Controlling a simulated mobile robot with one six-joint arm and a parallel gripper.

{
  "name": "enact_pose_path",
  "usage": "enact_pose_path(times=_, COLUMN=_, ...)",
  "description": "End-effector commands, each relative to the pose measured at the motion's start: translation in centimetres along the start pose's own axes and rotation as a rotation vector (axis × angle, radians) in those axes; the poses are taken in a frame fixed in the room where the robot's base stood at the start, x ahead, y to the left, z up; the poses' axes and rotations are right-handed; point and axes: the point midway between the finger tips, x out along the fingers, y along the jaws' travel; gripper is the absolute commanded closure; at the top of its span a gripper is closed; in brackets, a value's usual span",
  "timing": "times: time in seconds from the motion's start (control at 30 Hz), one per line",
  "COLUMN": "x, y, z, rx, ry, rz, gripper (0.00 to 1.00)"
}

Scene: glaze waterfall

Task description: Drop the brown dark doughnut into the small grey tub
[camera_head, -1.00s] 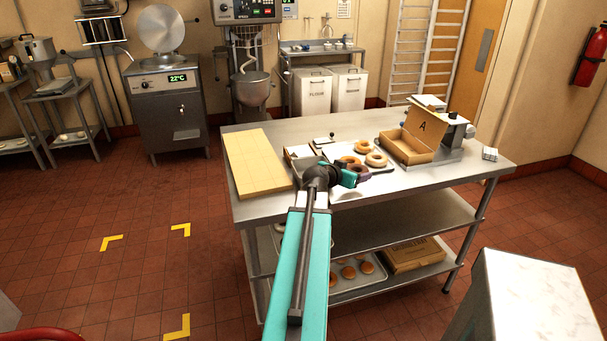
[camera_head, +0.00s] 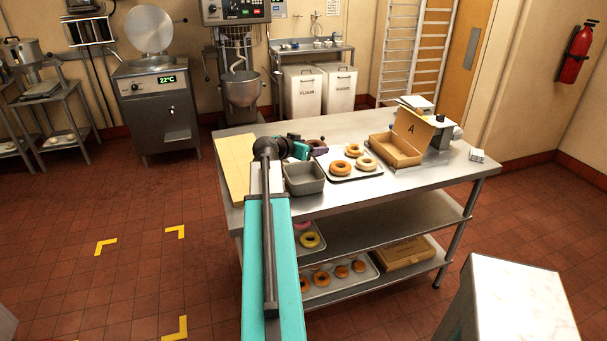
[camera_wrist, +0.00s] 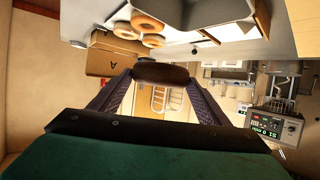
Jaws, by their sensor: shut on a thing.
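My gripper (camera_head: 310,146) is shut on the brown dark doughnut (camera_head: 318,145) and holds it above the table, just behind the small grey tub. In the wrist view the doughnut (camera_wrist: 161,74) is a dark brown shape between the two fingertips. The small grey tub (camera_head: 304,179) stands on the steel table, right of my arm's end and in front of the held doughnut. The tub looks empty from here, though part of its inside is hidden.
A tray (camera_head: 344,177) with 3 lighter doughnuts stands right of the tub. An open cardboard box (camera_head: 397,152) marked A is farther right. A wooden board (camera_head: 235,163) lies at the table's left. The steel table's (camera_head: 424,175) front right is clear.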

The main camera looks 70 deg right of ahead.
Motion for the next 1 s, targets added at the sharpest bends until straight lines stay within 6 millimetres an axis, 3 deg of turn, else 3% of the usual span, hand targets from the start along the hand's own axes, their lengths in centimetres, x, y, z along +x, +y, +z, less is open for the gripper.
enact_pose_path(times=0.03, x=-0.7, y=-1.2, z=-1.0, rx=-0.001, ry=0.001, rz=-0.003, gripper=0.52)
enact_pose_path(times=0.2, x=-1.7, y=-2.9, z=-1.8, rx=0.002, ry=0.002, rz=-0.002, gripper=0.52)
enact_pose_path(times=0.67, x=-1.8, y=-3.0, z=-1.6, rx=0.001, ry=0.002, rz=-0.002, gripper=0.52)
enact_pose_path(times=1.0, x=-1.1, y=-3.0, z=0.1, rx=0.000, ry=0.002, rz=-0.002, gripper=0.52)
